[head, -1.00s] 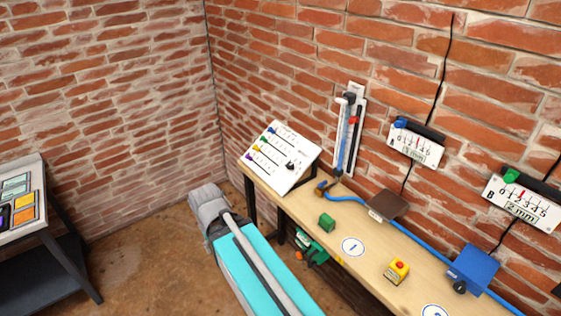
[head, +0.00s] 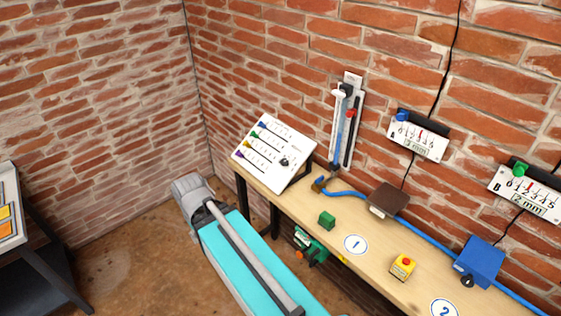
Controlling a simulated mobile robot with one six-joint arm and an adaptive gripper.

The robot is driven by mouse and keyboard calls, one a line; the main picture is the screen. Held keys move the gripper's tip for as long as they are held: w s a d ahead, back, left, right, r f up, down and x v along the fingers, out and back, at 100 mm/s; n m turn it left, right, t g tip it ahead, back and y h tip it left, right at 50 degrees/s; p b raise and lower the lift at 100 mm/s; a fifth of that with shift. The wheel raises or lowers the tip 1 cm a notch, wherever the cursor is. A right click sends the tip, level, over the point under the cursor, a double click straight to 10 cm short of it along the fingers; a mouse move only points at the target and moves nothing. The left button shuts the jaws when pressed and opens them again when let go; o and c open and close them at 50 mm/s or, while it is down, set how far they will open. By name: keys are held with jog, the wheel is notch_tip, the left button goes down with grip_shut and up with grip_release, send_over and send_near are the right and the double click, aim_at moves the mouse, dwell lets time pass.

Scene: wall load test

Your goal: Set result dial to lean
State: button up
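A white sloped panel (head: 262,163) stands at the left end of the wooden bench, against the brick wall. It carries several coloured markers along its left side, with black lines beside them. A small black knob (head: 284,162) sits on its lower right part and may be the result dial. Its pointing direction and the panel's lettering are too small to read. My gripper is not in view.
Gauges A (head: 418,139) and B (head: 527,194) hang on the wall. A dark table (head: 30,240) stands left.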

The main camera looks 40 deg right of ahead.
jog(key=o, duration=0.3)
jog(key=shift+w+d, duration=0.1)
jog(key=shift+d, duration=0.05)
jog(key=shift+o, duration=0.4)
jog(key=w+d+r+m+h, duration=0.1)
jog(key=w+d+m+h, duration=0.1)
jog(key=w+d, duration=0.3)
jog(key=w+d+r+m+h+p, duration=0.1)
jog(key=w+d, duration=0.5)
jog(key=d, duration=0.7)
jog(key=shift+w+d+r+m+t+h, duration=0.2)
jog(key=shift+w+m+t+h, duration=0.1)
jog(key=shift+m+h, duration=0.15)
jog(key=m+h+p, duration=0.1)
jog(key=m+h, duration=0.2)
send_near(284, 161)
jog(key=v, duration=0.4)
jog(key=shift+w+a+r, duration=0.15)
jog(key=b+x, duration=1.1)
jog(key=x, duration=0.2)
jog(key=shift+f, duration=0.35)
